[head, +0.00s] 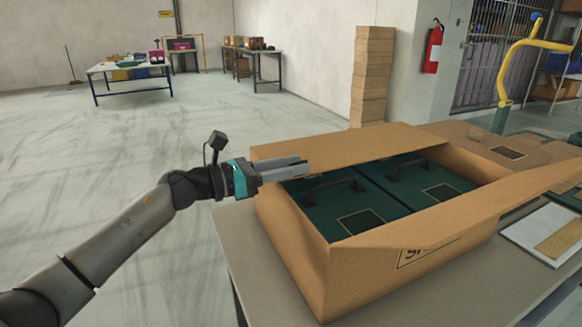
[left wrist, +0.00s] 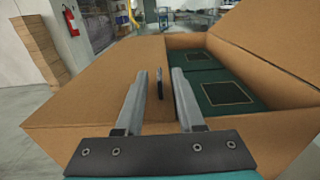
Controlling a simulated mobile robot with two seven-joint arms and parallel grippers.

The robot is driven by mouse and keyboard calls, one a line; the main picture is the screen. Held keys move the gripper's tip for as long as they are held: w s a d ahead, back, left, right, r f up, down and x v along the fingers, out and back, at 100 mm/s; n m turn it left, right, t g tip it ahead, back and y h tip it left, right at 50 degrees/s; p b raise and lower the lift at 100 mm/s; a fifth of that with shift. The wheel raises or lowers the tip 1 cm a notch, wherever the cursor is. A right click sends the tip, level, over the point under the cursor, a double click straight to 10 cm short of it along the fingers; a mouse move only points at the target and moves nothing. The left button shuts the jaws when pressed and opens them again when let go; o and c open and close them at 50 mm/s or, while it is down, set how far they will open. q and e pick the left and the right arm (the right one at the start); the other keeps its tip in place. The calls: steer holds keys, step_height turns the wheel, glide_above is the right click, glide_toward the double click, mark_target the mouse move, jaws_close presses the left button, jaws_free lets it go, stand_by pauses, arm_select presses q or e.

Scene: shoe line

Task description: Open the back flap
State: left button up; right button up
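An open brown cardboard box (head: 295,250) stands on a table, with two dark green shoe boxes with black handles inside. Its back flap (head: 345,143) lies along the far side, leaning partly over the opening; in the left wrist view it is the broad brown panel (left wrist: 95,85) left of the opening. The front flap (head: 430,235) slopes along the near side. My left gripper (head: 303,168) is open and empty at the box's left end, its fingers pointing right over the opening, near the back flap's edge. I cannot tell whether it touches the flap. My right gripper is not in view.
The grey table (head: 243,245) has bare room left of the box. A white tray (head: 545,235) and dark green items lie at the right. A tall stack of flat cartons (head: 373,75) stands behind the box. The floor at left is clear.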

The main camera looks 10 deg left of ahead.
arm_select(q)
jaws_close()
stand_by(0.3)
stand_by(1.2)
